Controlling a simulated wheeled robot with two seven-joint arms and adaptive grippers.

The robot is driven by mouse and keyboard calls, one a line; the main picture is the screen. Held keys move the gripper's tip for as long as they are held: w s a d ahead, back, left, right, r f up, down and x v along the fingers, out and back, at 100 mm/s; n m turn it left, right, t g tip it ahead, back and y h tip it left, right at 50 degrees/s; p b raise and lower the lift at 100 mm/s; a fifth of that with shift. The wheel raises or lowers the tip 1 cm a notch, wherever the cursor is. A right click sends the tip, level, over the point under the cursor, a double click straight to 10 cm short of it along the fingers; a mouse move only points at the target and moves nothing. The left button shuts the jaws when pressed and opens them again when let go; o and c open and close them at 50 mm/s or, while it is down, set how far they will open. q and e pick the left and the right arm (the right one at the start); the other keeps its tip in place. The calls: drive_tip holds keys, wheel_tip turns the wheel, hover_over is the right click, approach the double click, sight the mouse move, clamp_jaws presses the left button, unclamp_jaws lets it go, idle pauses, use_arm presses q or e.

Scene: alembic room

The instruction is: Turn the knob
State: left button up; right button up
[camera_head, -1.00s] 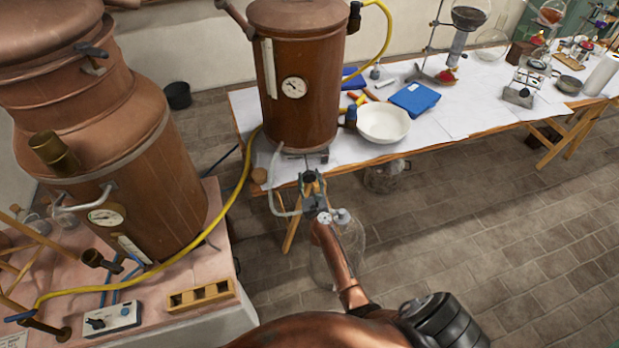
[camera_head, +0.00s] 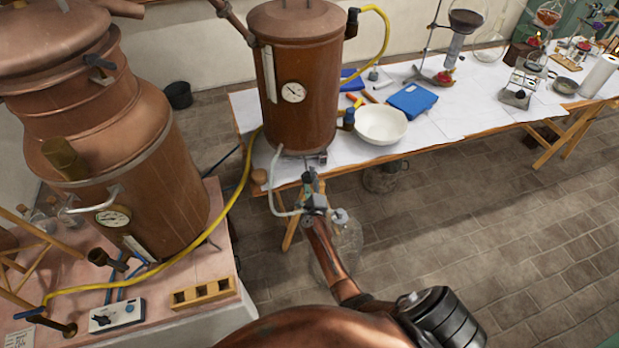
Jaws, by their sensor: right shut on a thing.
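A copper vessel (camera_head: 312,110) with a round dial stands at the near left end of the white-topped table. A small tap-like fitting (camera_head: 308,163) sticks out at its base. My right gripper (camera_head: 311,183) is at this fitting, its fingers shut on a small part there, seemingly the knob. The fingers cover most of it, so its shape and angle cannot be told. A white control box (camera_head: 116,315) with a dark knob (camera_head: 102,319) sits at lower left, away from the gripper. My left gripper is not in view.
A clear hose (camera_head: 276,200) hangs just left of my gripper. A glass bottle (camera_head: 340,250) stands on the floor below. A white bowl (camera_head: 381,126) and a blue box (camera_head: 412,101) are on the table. A large copper still (camera_head: 130,165) fills the left.

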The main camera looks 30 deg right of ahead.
drive_tip(key=n+p, duration=0.1)
drive_tip(key=n, duration=0.3)
drive_tip(key=shift+r+n, duration=0.1)
drive_tip(key=shift+n, duration=0.2)
drive_tip(key=n+p, duration=0.1)
drive_tip(key=n, duration=0.2)
drive_tip(key=shift+r+n, duration=0.1)
drive_tip(key=shift+n, duration=0.2)
drive_tip(key=n+p, duration=0.1)
drive_tip(key=n, duration=0.2)
drive_tip(key=shift+a+n, duration=0.1)
drive_tip(key=shift+n, duration=0.2)
drive_tip(key=n+p, duration=0.1)
drive_tip(key=n, duration=0.3)
drive_tip(key=shift+n, duration=0.3)
drive_tip(key=o, duration=1.2)
drive_tip(key=shift+r, duration=0.1)
